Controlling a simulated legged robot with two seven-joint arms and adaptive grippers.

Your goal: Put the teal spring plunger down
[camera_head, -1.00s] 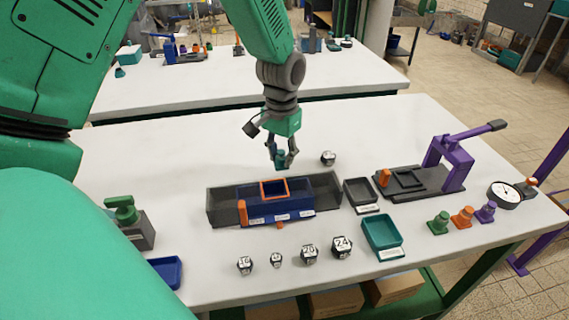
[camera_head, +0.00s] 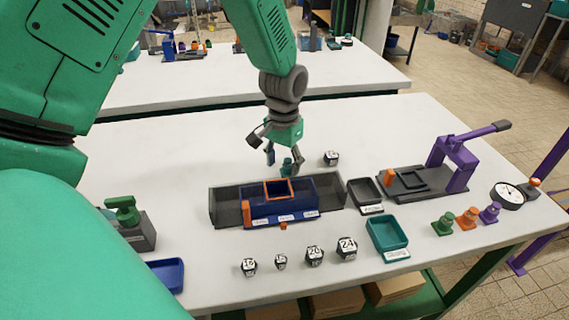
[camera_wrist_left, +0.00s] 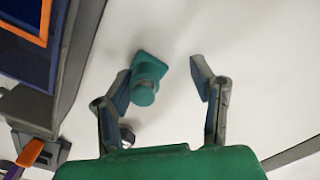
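The teal spring plunger (camera_head: 287,166) is at the white table just behind the grey bin with the blue box; it appears to rest on the tabletop. My left gripper (camera_head: 284,164) is above and around it with its fingers spread. In the left wrist view the plunger (camera_wrist_left: 146,82) shows a square base and a round body. It lies close to the left finger, with a clear gap to the right finger; whether it touches the left finger I cannot tell. My right gripper is not in view.
The grey bin (camera_head: 226,207) holds a blue box with an orange-rimmed part, in front of the gripper. A numbered black-and-white block (camera_head: 331,158) stands to the right. A purple press (camera_head: 455,165) and teal tray (camera_head: 387,236) are farther right.

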